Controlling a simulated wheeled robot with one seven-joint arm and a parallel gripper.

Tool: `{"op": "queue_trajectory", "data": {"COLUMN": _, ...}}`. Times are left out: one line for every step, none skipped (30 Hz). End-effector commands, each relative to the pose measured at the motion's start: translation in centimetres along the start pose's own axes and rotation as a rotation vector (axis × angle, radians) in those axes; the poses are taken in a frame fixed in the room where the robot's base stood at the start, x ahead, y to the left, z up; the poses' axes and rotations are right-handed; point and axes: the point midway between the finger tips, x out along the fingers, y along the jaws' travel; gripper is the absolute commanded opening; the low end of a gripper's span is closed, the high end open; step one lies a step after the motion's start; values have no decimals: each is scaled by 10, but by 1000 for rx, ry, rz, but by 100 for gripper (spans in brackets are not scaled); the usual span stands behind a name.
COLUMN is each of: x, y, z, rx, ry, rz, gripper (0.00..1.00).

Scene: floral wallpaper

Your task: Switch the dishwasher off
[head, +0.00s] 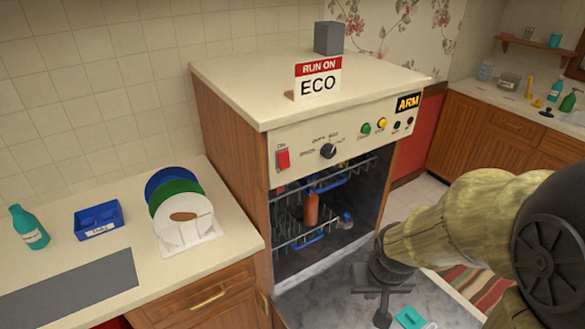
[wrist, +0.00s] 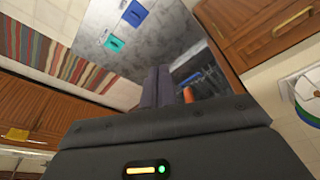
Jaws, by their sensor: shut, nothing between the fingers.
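The dishwasher (head: 222,150) stands in a wooden cabinet with its door (head: 335,290) folded down and the rack inside showing. Its front panel has a red rocker switch (head: 283,159) at the left, a black knob (head: 328,151) in the middle, and green (head: 366,128) and yellow (head: 382,123) buttons at the right. I cannot tell the switch's position. My gripper (head: 383,318) points down over the open door, below and right of the panel, touching no control. In the wrist view its fingers (wrist: 156,87) are together and empty.
A "RUN ON ECO" sign (head: 318,79) and grey block (head: 328,38) stand on top. A teal item (head: 410,318) lies on the door; a blue one (wrist: 135,13) shows in the wrist view. The left counter holds plates (head: 181,230), a blue tray (head: 98,220) and a bottle (head: 29,228).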

Motion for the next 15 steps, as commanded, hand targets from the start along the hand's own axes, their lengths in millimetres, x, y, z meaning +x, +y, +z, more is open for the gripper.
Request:
{"op": "queue_trajectory", "data": {"x": 0, "y": 0, "z": 0, "rx": 0, "ry": 1, "rz": 0, "gripper": 0}}
{"op": "queue_trajectory", "data": {"x": 0, "y": 0, "z": -1, "rx": -1, "ry": 4, "rz": 1, "gripper": 0}}
{"op": "queue_trajectory", "data": {"x": 0, "y": 1, "z": -3, "rx": -3, "ry": 11, "rz": 2, "gripper": 0}}
{"op": "queue_trajectory", "data": {"x": 0, "y": 1, "z": -5, "rx": -5, "ry": 20, "rz": 4, "gripper": 0}}
{"op": "queue_trajectory", "data": {"x": 1, "y": 2, "z": -8, "rx": -9, "ry": 32, "rz": 6, "gripper": 0}}
{"op": "queue_trajectory", "data": {"x": 1, "y": 4, "z": -13, "rx": -15, "ry": 56, "rz": 11, "gripper": 0}}
{"op": "queue_trajectory", "data": {"x": 1, "y": 6, "z": -19, "rx": -20, "ry": 80, "rz": 16, "gripper": 0}}
{"op": "queue_trajectory", "data": {"x": 2, "y": 7, "z": -25, "rx": -28, "ry": 108, "rz": 19, "gripper": 0}}
{"op": "queue_trajectory", "data": {"x": 2, "y": 8, "z": -35, "rx": -45, "ry": 150, "rz": 23, "gripper": 0}}
{"op": "queue_trajectory", "data": {"x": 2, "y": 8, "z": -44, "rx": -59, "ry": 187, "rz": 25, "gripper": 0}}
{"op": "queue_trajectory", "data": {"x": 1, "y": 7, "z": -53, "rx": -74, "ry": 229, "rz": 25, "gripper": 0}}
{"op": "queue_trajectory", "data": {"x": 0, "y": 6, "z": -66, "rx": -96, "ry": 288, "rz": 23, "gripper": 0}}
{"op": "queue_trajectory", "data": {"x": -2, "y": 4, "z": -76, "rx": -115, "ry": 333, "rz": 20, "gripper": 0}}
{"op": "queue_trajectory", "data": {"x": -3, "y": 2, "z": -86, "rx": -134, "ry": 379, "rz": 14, "gripper": 0}}
{"op": "queue_trajectory", "data": {"x": -6, "y": -2, "z": -98, "rx": -157, "ry": 441, "rz": 1, "gripper": 0}}
